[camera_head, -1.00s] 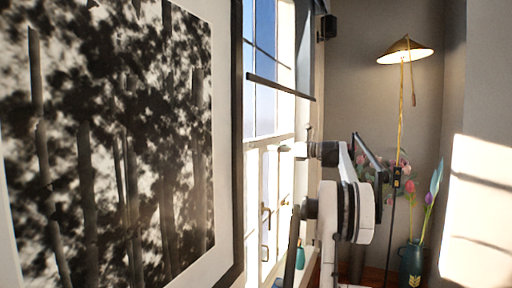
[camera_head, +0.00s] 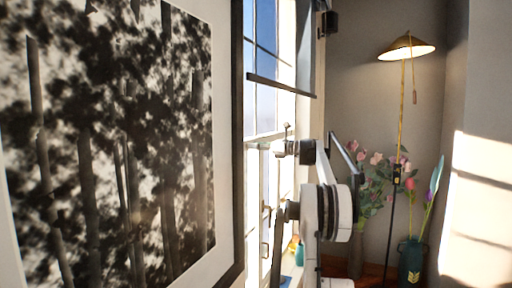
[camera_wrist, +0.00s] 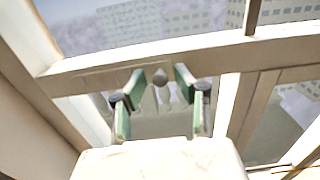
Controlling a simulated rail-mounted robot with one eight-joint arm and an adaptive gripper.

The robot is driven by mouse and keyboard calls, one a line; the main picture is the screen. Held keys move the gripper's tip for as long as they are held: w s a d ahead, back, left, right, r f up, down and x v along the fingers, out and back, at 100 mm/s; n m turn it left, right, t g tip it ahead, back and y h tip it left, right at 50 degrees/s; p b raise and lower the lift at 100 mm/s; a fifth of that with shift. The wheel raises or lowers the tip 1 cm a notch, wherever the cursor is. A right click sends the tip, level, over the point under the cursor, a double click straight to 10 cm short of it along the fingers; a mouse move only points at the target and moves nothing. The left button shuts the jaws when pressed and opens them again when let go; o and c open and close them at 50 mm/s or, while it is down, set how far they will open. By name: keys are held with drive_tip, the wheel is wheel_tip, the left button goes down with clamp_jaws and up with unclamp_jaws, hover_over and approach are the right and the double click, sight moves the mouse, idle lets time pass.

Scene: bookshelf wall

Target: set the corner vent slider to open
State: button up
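In the wrist view a small grey rounded knob (camera_wrist: 160,77) sits on the pale window rail (camera_wrist: 90,75). It may be the vent slider's handle, but no marking shows which way is open. My gripper (camera_wrist: 159,82) has its two green-padded fingers apart, one on each side of the knob, with gaps visible between pads and knob. Whether the tips reach the knob's depth is unclear. In the head view my gripper (camera_head: 258,146) is at the window frame (camera_head: 268,136), and the knob cannot be made out there.
A framed bamboo picture (camera_head: 130,140) fills the left wall beside the window. A lit floor lamp (camera_head: 405,50), pink flowers (camera_head: 373,180) and a teal vase (camera_head: 411,262) stand in the corner to the right. Small bottles (camera_head: 299,254) are low by the window.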

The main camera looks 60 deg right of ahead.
clamp_jaws()
drive_tip(key=shift+w+d+r+p, duration=0.1)
drive_tip(key=shift+w+d+p, duration=0.05)
drive_tip(key=shift+d+p, duration=0.6)
drive_tip(key=shift+c, duration=1.2)
unclamp_jaws()
drive_tip(key=o, duration=0.4)
drive_tip(key=shift+d, duration=0.2)
drive_tip(key=shift+o, duration=0.2)
drive_tip(key=shift+a, duration=0.1)
